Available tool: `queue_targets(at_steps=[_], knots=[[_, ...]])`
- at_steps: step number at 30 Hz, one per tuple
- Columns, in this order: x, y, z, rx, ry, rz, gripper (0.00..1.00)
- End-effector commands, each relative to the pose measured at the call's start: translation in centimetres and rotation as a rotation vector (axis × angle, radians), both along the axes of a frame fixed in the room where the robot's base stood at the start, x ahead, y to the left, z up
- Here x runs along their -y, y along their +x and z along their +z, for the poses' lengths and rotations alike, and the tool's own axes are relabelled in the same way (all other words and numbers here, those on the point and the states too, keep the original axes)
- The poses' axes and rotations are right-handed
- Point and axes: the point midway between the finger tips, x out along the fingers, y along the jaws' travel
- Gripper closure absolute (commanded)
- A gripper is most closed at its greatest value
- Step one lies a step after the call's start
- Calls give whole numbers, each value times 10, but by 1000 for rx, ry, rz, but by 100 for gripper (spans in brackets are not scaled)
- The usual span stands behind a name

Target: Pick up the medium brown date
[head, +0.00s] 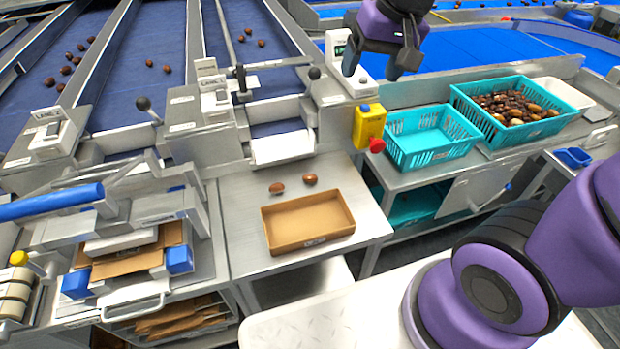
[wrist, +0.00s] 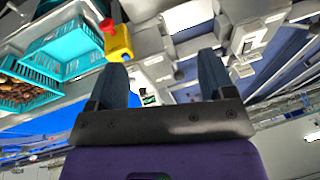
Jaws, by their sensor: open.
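Two brown dates lie on the metal table behind the tan tray (head: 268,243). The left date (head: 277,188) is a mid brown and the right date (head: 310,179) looks slightly redder; I cannot tell for sure which is the medium brown one. My gripper (head: 378,72) is open and empty, raised high above the conveyor end, behind and to the right of the dates and well apart from them. In the wrist view my gripper (wrist: 165,75) shows two separated dark fingers with nothing between them. No loose date on the table shows clearly in the wrist view.
A yellow box with a red button (head: 369,128) stands right of the table. Beyond it are an empty teal crate (head: 400,150) and a teal crate full of dates (head: 510,138). A lever (head: 146,106) and chute parts stand behind left. Bare table surrounds the dates.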

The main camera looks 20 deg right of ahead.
Motion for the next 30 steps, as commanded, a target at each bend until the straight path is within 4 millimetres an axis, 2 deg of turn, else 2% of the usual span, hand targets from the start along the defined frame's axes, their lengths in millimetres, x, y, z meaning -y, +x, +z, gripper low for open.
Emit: queue_targets(at_steps=[6, 15, 24, 30], knots=[[-22, 41, -51, -91, 11, -47, 24], [-49, 82, -133, -189, -25, -124, 24], [-67, 104, -218, -249, -105, -196, 24], [-70, 108, -245, -259, -137, -221, 24]])
